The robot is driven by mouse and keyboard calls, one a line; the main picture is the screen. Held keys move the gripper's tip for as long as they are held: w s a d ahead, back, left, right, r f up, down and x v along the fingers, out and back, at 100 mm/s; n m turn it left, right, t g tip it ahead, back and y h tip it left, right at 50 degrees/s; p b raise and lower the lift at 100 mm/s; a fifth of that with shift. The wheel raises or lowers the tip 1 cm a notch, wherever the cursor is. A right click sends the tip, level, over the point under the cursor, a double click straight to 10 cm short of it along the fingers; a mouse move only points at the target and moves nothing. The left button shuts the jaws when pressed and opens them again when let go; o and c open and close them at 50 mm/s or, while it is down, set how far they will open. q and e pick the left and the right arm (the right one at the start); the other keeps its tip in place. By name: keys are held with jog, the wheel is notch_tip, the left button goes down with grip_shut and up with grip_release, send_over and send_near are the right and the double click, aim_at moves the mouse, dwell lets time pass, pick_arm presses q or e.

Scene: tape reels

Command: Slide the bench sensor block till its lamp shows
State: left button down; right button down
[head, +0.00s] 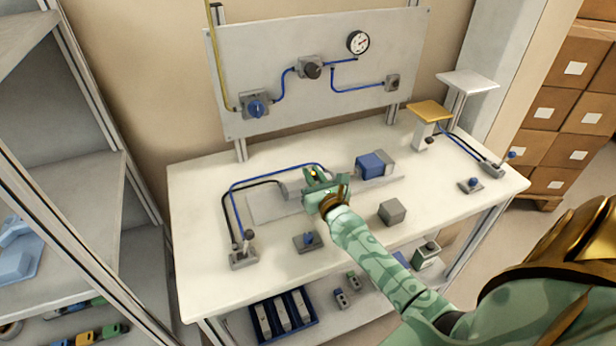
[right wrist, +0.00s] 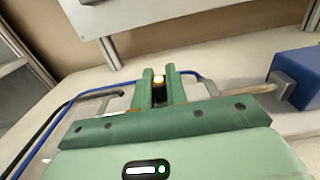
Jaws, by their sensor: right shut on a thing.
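My right gripper (head: 326,184) is over the bench rail, around the middle of the table. It is shut on the small dark sensor block (right wrist: 158,96), which shows between the fingers in the right wrist view. The fingers hide most of the block. The grey rail plate (head: 262,208) carries a grey cylinder body (head: 290,190) left of the gripper and a blue block (head: 371,165) to its right. My left gripper is not in view.
A lever valve (head: 243,256) stands at the table's left front. A small blue-knobbed unit (head: 308,241) and a grey cube (head: 392,211) lie near the front. Blue and black hoses loop behind and left of the rail. A panel with a gauge (head: 358,42) rises behind.

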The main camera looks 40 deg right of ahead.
jog(key=c, duration=1.4)
grip_release()
jog(key=v, duration=1.6)
jog(key=shift+s+f, duration=0.1)
jog(key=shift+s, duration=0.1)
